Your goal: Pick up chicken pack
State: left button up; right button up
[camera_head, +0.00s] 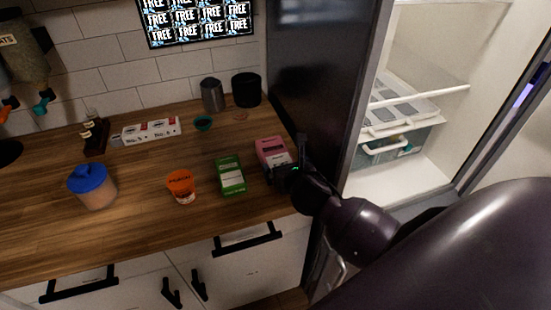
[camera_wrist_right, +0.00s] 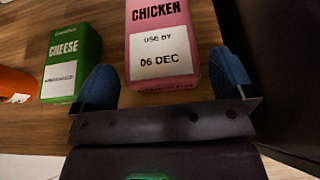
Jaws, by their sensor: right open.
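The chicken pack is a pink box (camera_head: 270,149) lying on the wooden counter near its right end, beside the dark fridge side. In the right wrist view the pink chicken pack (camera_wrist_right: 160,50) reads "CHICKEN, use by 06 DEC". My right gripper (camera_head: 285,172) is at the pack's near end. In the right wrist view its blue fingertips (camera_wrist_right: 166,78) are apart, one on either side of the pack's near end, with gaps visible. Part of the pack is hidden by the gripper in the head view. My left gripper is not in view.
A green cheese box (camera_head: 230,176) lies just left of the pack, close to the gripper's left finger. An orange tub (camera_head: 181,186) and a blue-lidded jar (camera_head: 93,187) stand further left. The dark fridge side (camera_head: 316,85) rises close on the right.

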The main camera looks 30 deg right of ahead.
aim_at(279, 160)
jog(key=shift+x, duration=2.2)
jog(key=shift+r, duration=0.1)
jog(key=c, duration=0.9)
